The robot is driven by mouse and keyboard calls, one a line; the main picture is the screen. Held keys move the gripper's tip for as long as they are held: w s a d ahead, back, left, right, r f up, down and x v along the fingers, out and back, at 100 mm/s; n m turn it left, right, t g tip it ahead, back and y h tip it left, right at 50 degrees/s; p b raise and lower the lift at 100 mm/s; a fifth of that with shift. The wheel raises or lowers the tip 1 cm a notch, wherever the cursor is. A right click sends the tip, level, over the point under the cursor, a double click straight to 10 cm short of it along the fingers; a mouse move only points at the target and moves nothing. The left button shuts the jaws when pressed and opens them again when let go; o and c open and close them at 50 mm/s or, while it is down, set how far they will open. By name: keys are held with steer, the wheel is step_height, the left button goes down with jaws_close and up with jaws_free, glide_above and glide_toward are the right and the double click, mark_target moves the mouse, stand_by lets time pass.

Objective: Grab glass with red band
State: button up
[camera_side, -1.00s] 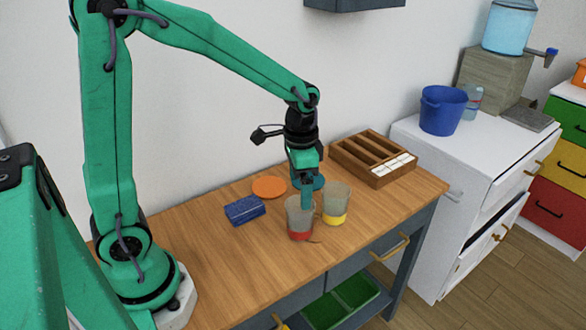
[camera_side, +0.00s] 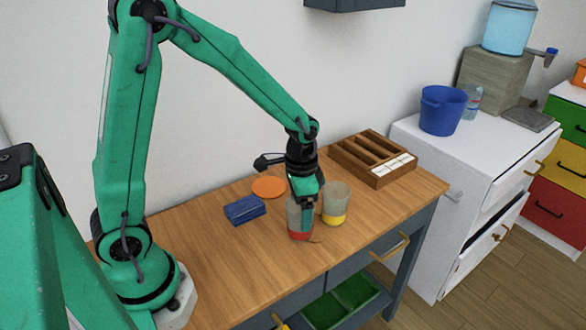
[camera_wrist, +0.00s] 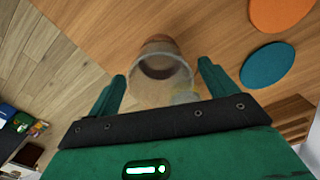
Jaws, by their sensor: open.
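The glass with the red band (camera_side: 294,234) stands upright on the wooden table, a clear tumbler with red around its base. My gripper (camera_side: 303,222) is down at this glass, and one finger covers part of it in the side view. In the wrist view my open gripper (camera_wrist: 162,80) has one finger on each side of a clear glass (camera_wrist: 158,62), with gaps showing. The band colour is hard to tell there. A second glass, with a yellow band (camera_side: 334,218), stands close on the right in the side view.
A blue box (camera_side: 244,210) and an orange disc (camera_side: 268,187) lie left of and behind the glasses. A blue disc (camera_wrist: 267,65) shows in the wrist view. A wooden divided tray (camera_side: 350,160) sits at the table's back right. The table's left front is clear.

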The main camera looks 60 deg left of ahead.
steer(key=shift+c, duration=0.5)
steer(key=c, duration=1.4)
steer(key=shift+r, duration=0.1)
steer(key=s+d+r, duration=0.2)
steer(key=d+r, duration=0.1)
steer(key=s+d+r, duration=0.2)
steer(key=d+r, duration=0.1)
steer(key=r, duration=0.1)
steer(key=s+d+r, duration=0.2)
steer(key=d+r, duration=0.1)
steer(key=d, duration=0.1)
steer(key=shift+s+r, duration=0.15)
steer(key=shift+r, duration=0.25)
steer(key=shift+a, duration=0.1)
